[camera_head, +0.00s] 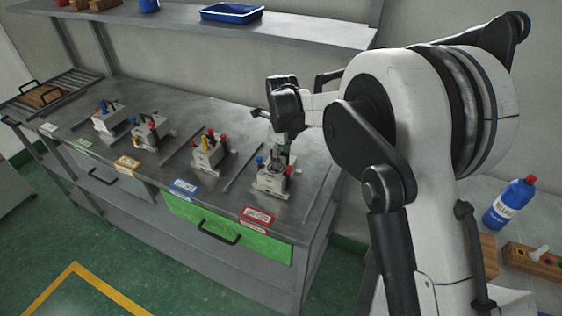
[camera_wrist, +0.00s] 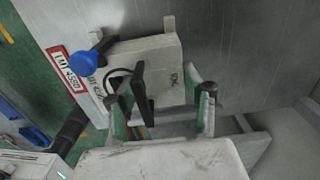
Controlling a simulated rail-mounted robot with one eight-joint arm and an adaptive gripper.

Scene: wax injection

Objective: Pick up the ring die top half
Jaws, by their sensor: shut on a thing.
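The ring die at the right end of the bench is a pale grey block (camera_head: 270,182) with a blue knob and a red knob. In the wrist view its pale block (camera_wrist: 163,62) shows close up, with the blue knob (camera_wrist: 84,63) at its left. My gripper (camera_head: 277,158) points down at this die from above. In the wrist view the green-lined fingers of my gripper (camera_wrist: 172,100) are shut on the ring die top half, low over the bench. The fingers hide much of the grip. I cannot tell whether the top half is clear of the lower half.
Several other dies with coloured knobs stand leftward along the metal bench, including one with red and yellow knobs (camera_head: 207,152). A red-edged label (camera_head: 257,216) marks the front edge. A shelf with a blue tray (camera_head: 232,13) runs above. A blue bottle (camera_head: 510,203) stands at right.

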